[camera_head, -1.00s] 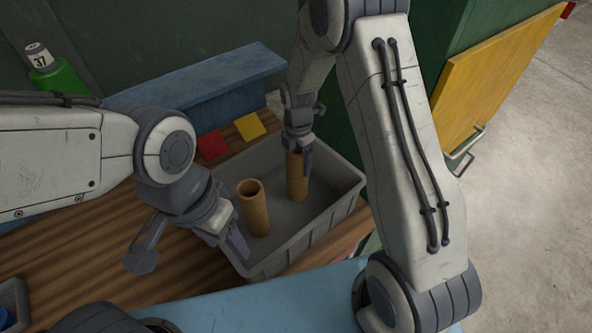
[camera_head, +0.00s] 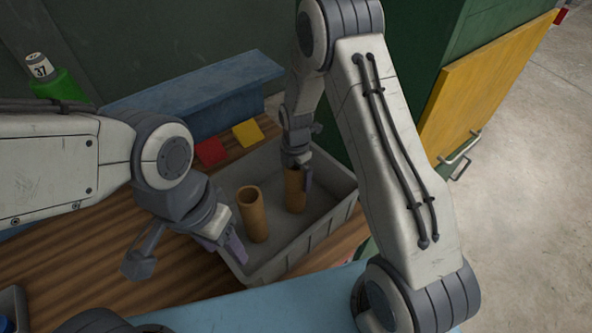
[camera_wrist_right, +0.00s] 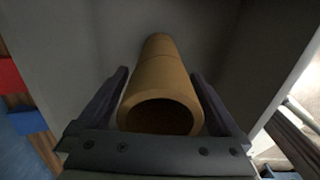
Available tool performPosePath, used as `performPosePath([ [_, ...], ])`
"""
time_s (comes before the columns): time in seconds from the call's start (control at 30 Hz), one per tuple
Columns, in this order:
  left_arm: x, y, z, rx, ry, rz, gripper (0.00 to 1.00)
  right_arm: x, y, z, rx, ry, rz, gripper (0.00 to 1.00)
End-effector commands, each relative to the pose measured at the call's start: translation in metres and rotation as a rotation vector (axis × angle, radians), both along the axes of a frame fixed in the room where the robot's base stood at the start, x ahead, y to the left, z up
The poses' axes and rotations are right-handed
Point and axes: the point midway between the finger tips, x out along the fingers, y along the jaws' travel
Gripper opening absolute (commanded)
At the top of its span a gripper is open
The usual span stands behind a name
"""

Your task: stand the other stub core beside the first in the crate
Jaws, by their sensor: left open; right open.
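Two tan tube-shaped stub cores stand upright in the grey crate (camera_head: 335,205). The left core (camera_head: 253,214) stands clear of both grippers, with its open top showing. The right core (camera_head: 295,196) stands farther right, under my right gripper (camera_head: 298,172). In the right wrist view this core (camera_wrist_right: 160,88) lies between the two fingers of my right gripper (camera_wrist_right: 160,100), which are open with a gap on each side. My left gripper (camera_head: 233,246) is open and empty at the crate's left wall, beside the left core.
A red square (camera_head: 210,152) and a yellow square (camera_head: 248,133) lie on the wooden bench (camera_head: 80,255) behind the crate. A blue block (camera_head: 195,100) stands behind them.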

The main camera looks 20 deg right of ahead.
Motion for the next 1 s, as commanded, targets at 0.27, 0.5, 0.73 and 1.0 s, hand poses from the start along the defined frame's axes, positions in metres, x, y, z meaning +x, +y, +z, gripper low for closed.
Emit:
performPosePath([
  [0.27,0.000,0.000,-0.014,0.000,0.000,0.002,0.59,0.002,0.000,0.037,0.001,-0.008,0.000,1.00],
  [0.5,0.000,0.000,-0.029,0.000,0.000,0.002,0.59,0.002,0.000,0.089,0.000,-0.008,0.000,1.00],
  [0.73,0.000,0.000,-0.034,0.000,0.000,0.002,0.59,0.000,0.000,0.117,0.000,-0.002,-0.001,1.00],
  [1.0,0.000,0.000,-0.034,0.000,0.000,0.002,0.59,-0.049,0.045,0.156,0.019,-0.011,-0.256,1.00],
])
